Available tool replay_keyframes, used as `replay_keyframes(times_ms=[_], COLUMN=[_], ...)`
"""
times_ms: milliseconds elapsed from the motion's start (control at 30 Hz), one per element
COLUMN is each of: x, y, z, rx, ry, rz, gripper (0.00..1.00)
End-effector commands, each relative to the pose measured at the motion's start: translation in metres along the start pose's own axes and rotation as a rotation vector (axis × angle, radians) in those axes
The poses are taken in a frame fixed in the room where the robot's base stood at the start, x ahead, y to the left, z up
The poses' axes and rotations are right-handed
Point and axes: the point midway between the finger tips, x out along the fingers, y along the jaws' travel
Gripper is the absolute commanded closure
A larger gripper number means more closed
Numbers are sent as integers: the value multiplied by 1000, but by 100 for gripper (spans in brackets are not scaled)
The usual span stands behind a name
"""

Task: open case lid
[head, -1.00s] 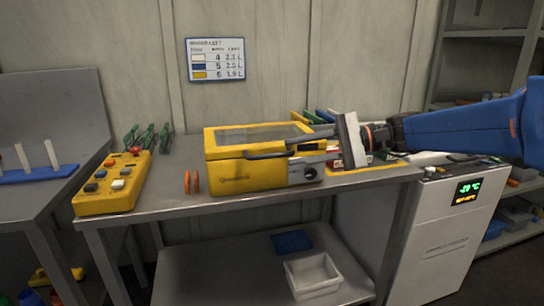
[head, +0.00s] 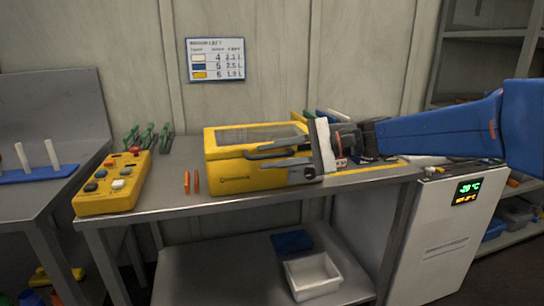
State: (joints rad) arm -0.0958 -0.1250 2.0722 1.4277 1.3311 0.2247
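The yellow case (head: 240,175) stands on the metal table. Its lid (head: 255,134), with a grey window panel, lies closed on top. My gripper (head: 250,161) reaches in from the right, its two dark fingers spread one above the other in front of the case's front face. The fingers are apart, around the region of the case's front handle, which they largely hide. I cannot tell whether they touch it. The dial at the front right of the case is hidden behind my gripper.
A yellow button box (head: 110,187) and two orange discs (head: 191,182) stand left of the case. Green clips (head: 148,137) are behind. A white tray (head: 313,278) sits on the lower shelf. A white cabinet with a display (head: 450,225) stands at the right.

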Motion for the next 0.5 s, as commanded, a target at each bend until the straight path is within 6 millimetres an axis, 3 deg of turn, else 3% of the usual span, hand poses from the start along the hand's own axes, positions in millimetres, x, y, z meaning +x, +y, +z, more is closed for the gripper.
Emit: replay_keyframes(times_ms=[33,100,500], x=[0,0,-2], y=[0,0,-7], z=[0,0,4], rx=[0,0,24], ry=[0,0,1], rz=[0,0,12], gripper=[87,100,100])
